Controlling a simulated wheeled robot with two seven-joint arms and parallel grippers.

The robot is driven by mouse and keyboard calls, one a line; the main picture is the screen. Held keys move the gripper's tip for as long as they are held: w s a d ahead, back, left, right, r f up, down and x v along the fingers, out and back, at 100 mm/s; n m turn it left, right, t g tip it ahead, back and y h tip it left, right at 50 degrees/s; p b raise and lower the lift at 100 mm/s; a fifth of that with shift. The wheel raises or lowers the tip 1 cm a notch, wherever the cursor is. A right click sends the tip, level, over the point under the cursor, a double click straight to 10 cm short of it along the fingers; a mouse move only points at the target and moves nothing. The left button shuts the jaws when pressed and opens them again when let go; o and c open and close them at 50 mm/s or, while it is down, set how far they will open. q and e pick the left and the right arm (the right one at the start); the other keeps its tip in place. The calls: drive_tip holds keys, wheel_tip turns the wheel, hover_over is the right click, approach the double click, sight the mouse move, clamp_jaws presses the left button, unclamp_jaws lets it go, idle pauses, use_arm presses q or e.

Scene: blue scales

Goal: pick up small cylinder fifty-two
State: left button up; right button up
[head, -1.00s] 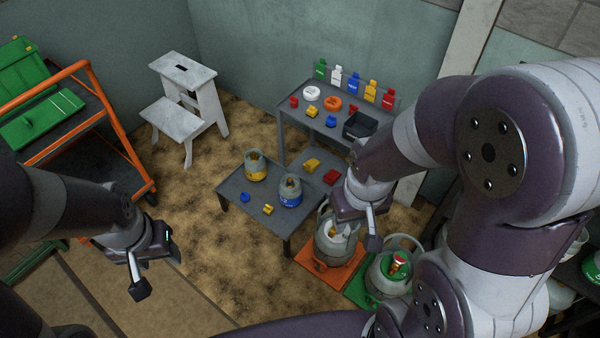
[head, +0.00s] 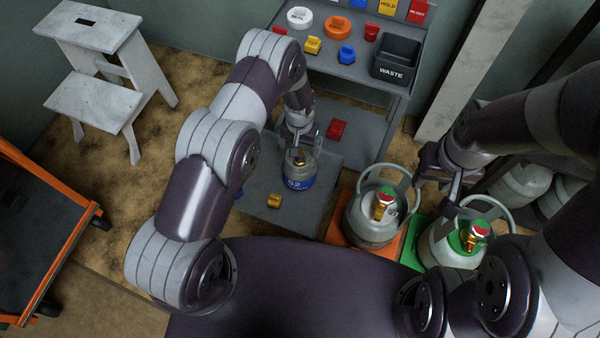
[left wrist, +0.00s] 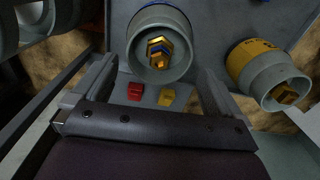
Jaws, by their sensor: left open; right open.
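Small cylinder fifty-two (head: 297,183), grey with a blue band and a brass valve, stands upright on the low grey table (head: 310,215). In the left wrist view its round collar and valve (left wrist: 160,45) show ahead of the fingers, roughly centred between them. My left gripper (head: 300,138) is open above the cylinder's top and partly overlaps it in the head view. I cannot tell whether it touches. A yellow-banded cylinder (left wrist: 265,70) shows at the right of the left wrist view; my left arm hides it in the head view. My right gripper (head: 452,190) is open and empty.
Two larger cylinders stand on an orange mat (head: 338,232) and a green mat (head: 410,250), near my right gripper. A yellow piece (head: 274,201) lies on the low table. Behind stands a shelf with a waste bin (head: 396,60). A step stool (head: 95,70) is at left.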

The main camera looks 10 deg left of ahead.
sight(300, 157)
use_arm(q)
drive_tip(key=shift+w+f, duration=0.1)
drive_tip(key=shift+f, duration=0.6)
drive_tip(key=f+b, duration=0.2)
drive_tip(key=f, duration=0.2)
drive_tip(key=shift+s+f, duration=0.1)
drive_tip(key=shift+s, duration=0.1)
drive_tip(key=shift+f, duration=0.4)
drive_tip(key=shift+r, duration=0.1)
drive_tip(key=shift+c, duration=0.7)
drive_tip(key=c, duration=1.6)
drive_tip(key=shift+r, duration=0.1)
